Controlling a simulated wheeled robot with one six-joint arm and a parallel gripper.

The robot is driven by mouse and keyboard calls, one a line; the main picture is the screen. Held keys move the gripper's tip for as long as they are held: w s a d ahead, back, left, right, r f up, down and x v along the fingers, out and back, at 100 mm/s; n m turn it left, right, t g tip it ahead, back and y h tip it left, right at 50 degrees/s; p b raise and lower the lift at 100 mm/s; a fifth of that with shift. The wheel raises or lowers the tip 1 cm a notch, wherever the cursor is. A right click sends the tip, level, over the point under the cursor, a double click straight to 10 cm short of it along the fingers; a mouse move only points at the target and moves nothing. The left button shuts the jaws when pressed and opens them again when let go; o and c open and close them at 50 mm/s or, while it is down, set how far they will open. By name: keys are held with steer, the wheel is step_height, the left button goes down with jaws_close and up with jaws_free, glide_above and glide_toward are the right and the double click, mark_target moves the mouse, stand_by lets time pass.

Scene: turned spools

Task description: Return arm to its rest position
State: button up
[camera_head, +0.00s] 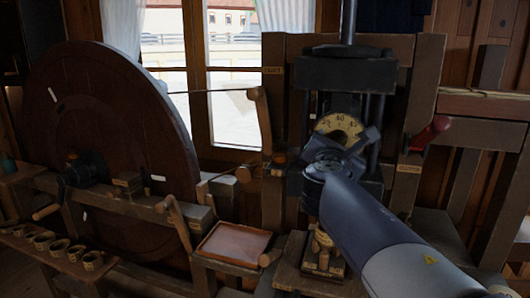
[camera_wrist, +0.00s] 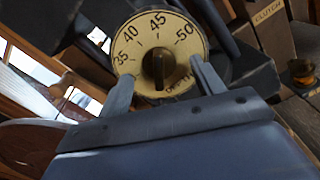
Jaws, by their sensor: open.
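My gripper (camera_wrist: 161,72) is open, with its two fingers apart on either side of the yellow dial in the wrist view. Nothing is seen held between them. The round dial (camera_wrist: 133,40) carries the numbers 35, 40, 45 and 50 and has a dark knob (camera_wrist: 158,68) at its centre. Whether the fingers touch the knob cannot be told. In the head view my arm (camera_head: 375,230) reaches up from the lower right, its end in front of the dark machine, just below the dial (camera_head: 341,123). The arm partly hides the machine's lower part.
A large dark wheel (camera_head: 110,120) stands at the left. A shallow wooden tray (camera_head: 215,257) is left of the arm. A red handle (camera_head: 430,134) sticks out right of the machine. Several small cups (camera_head: 60,248) line a low shelf. A turned wooden piece (camera_head: 322,243) stands below the arm's end.

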steer(key=shift+n+p, duration=0.65)
steer(key=shift+n, duration=0.45)
steer(key=shift+d, duration=0.1)
